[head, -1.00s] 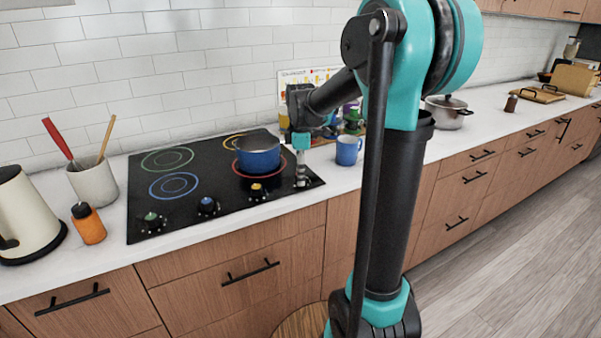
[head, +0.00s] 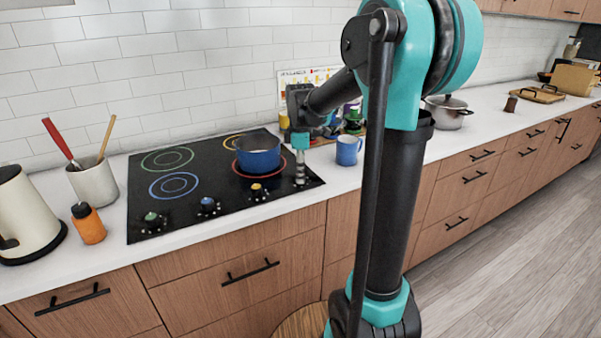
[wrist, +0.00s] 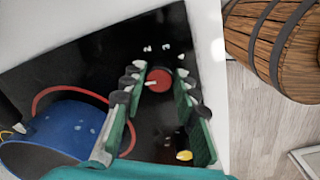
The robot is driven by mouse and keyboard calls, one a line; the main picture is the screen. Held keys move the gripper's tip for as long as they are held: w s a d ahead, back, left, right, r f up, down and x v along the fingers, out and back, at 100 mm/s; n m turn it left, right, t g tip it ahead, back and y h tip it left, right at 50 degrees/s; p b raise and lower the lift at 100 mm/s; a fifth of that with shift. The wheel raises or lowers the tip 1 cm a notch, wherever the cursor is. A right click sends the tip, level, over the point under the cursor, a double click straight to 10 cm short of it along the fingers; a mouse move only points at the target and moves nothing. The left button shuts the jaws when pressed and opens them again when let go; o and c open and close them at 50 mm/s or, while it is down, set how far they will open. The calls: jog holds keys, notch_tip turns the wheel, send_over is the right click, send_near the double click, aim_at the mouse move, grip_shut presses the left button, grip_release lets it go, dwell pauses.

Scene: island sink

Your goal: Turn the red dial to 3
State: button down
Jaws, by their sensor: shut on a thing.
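The red dial (wrist: 160,77) shows in the wrist view between the two fingertips of my gripper (wrist: 159,82), on the black cooktop. A pale pointer on the dial points left in that view, and several small white marks lie on the cooktop beyond it. Their numbers are too blurred to read. The fingers are shut on the dial's sides. In the head view my gripper (head: 300,176) points straight down at the right front corner of the cooktop (head: 215,222) and hides the red dial.
A blue pot (head: 258,156) stands on the red-ringed burner, close to my gripper. Yellow (head: 257,190), blue (head: 207,205) and green (head: 152,218) dials line the cooktop's front edge. A blue mug (head: 347,151) stands on the counter to the right.

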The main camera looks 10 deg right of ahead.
jog(key=m, duration=0.5)
jog(key=shift+m, duration=0.4)
jog(key=m, duration=0.6)
jog(key=shift+a, duration=0.1)
jog(key=m, duration=0.5)
jog(key=shift+m, duration=0.3)
jog(key=m, duration=0.5)
jog(key=shift+w+g, duration=0.1)
jog(key=shift+g, duration=0.2)
jog(key=shift+m, duration=0.4)
jog(key=c, duration=1.2)
grip_release()
jog(key=shift+o, duration=0.2)
